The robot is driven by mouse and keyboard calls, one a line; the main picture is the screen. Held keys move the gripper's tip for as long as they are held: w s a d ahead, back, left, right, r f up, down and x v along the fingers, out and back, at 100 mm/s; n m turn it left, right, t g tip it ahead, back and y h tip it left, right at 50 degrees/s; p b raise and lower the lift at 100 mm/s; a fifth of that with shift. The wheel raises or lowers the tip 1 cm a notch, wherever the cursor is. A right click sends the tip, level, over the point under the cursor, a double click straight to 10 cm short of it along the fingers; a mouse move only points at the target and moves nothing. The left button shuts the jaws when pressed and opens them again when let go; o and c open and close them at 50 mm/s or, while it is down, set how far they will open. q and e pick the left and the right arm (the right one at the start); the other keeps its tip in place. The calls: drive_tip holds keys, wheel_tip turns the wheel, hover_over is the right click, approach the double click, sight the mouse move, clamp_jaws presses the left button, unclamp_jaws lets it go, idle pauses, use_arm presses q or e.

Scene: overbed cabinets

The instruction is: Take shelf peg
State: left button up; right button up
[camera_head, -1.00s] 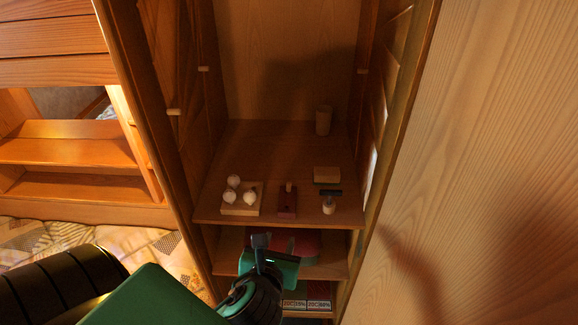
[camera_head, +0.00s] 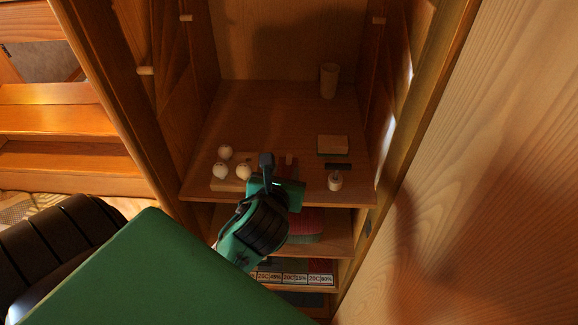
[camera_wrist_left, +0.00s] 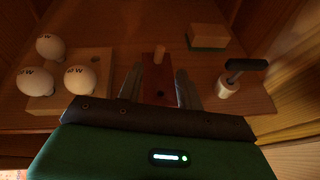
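A short light wooden shelf peg (camera_wrist_left: 158,54) stands upright in a dark red block (camera_wrist_left: 155,76) on the cabinet shelf. In the head view the peg top (camera_head: 289,159) shows just beyond my left gripper (camera_head: 276,172), which hides most of the block. In the left wrist view my left gripper (camera_wrist_left: 160,88) has its two fingers apart, one on each side of the block, with nothing between the tips that I can see held. The peg is ahead of the fingertips. My right gripper is in neither view.
White bulbs (camera_wrist_left: 80,80) sit on a pale wooden block (camera_wrist_left: 97,66) left of the gripper. A sponge-like block (camera_head: 333,144), a black-handled tool (camera_wrist_left: 244,66) and a wooden cup (camera_head: 328,80) are on the shelf. Cabinet walls (camera_head: 417,95) bound both sides; a lower shelf (camera_head: 338,246) holds items.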

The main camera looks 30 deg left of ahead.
sight(289, 158)
use_arm(q)
drive_tip(key=p+x, duration=0.1)
drive_tip(key=x, duration=0.1)
drive_tip(key=p+x, duration=0.1)
drive_tip(key=x, duration=0.2)
drive_tip(key=p+x, duration=0.1)
drive_tip(key=x, duration=0.1)
drive_tip(key=shift+w+a+r, duration=0.1)
drive_tip(key=shift+w+r, duration=0.2)
drive_tip(key=shift+r, duration=0.05)
drive_tip(key=shift+w+a+f, duration=0.15)
drive_tip(key=shift+w+f, duration=0.05)
drive_tip(key=shift+w, duration=0.05)
drive_tip(key=shift+c, duration=0.5)
clamp_jaws()
